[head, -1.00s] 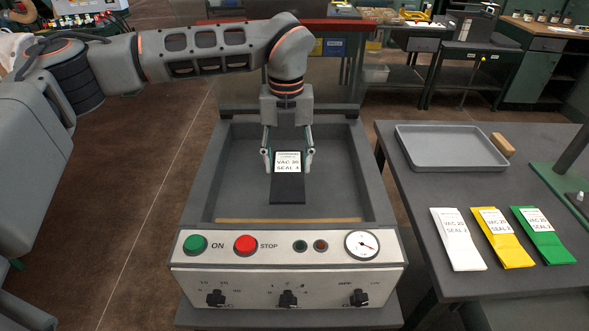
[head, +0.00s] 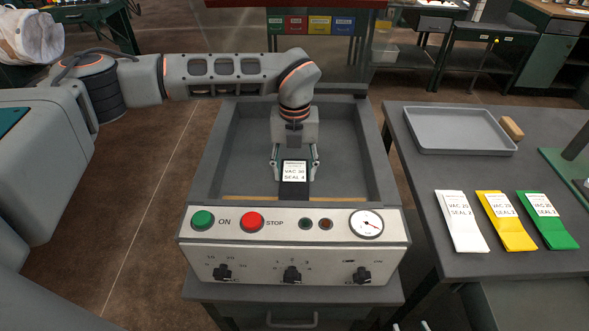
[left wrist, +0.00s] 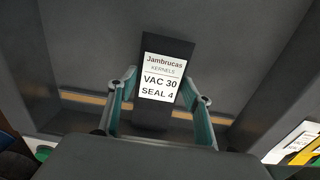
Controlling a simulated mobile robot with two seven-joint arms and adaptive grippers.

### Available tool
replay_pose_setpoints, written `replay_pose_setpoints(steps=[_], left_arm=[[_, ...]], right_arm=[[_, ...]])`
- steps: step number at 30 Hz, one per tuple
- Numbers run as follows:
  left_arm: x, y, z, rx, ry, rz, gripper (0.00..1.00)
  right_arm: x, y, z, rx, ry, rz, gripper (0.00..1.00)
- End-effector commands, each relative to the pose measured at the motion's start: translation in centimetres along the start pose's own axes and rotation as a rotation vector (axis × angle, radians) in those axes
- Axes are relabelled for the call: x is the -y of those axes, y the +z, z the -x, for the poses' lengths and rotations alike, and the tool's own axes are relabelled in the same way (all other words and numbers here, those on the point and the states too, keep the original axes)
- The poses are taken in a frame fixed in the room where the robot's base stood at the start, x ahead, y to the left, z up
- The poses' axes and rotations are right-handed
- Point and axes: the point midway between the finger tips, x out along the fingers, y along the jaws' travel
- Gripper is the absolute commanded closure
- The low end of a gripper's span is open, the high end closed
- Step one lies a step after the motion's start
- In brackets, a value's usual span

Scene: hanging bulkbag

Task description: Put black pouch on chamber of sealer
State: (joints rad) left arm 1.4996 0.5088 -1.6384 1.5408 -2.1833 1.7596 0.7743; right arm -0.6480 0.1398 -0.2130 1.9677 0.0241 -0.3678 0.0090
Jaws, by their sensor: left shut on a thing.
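The black pouch (head: 294,188) with a white label is in the sealer's chamber, near the tan seal bar at the front. In the left wrist view the pouch (left wrist: 166,50) has a label reading "Jambrucas kernels VAC 30 SEAL 4". My left gripper (head: 294,172) points down into the chamber and is shut on the pouch, one finger at each side edge. The sealer (head: 290,238) has an open grey chamber and a white front panel. Whether the pouch touches the chamber floor is hard to tell. My right gripper is not in view.
The seal bar (head: 285,198) runs along the chamber's front. The panel has a green button (head: 203,219), red button (head: 252,221), gauge and knobs. On the right table (head: 420,170) lie a grey tray (head: 460,130), and white (head: 462,222), yellow (head: 507,221) and green (head: 547,219) pouches.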

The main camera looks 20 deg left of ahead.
Motion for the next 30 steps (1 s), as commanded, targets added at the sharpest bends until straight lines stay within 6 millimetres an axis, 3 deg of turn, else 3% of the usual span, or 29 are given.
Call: replay_pose_setpoints(steps=[5,6,8,20,25,30], left_arm=[[0.0,0.0,-0.3,-0.001,0.0,0.0,0.74],[0.0,0.0,-0.4,-0.001,0.0,0.0,0.48],[0.0,0.0,-0.3,0.0,0.0,0.0,0.34],[0.0,0.0,0.1,0.0,0.0,0.0,0.34],[0.0,0.1,2.2,0.004,-0.001,0.001,0.34],[0.0,0.1,5.7,0.004,-0.001,-0.001,0.34]], right_arm=[[0.0,0.3,-0.1,0.003,0.0,0.0,0.6],[0.1,0.3,-0.1,0.004,-0.001,0.0,0.6],[0.1,0.5,-0.1,0.006,-0.001,0.0,0.6],[0.1,0.5,-0.1,0.009,-0.001,0.0,0.6],[0.1,0.5,-0.1,0.008,-0.001,0.0,0.6],[0.1,0.6,-0.2,0.006,-0.001,0.0,0.6]])
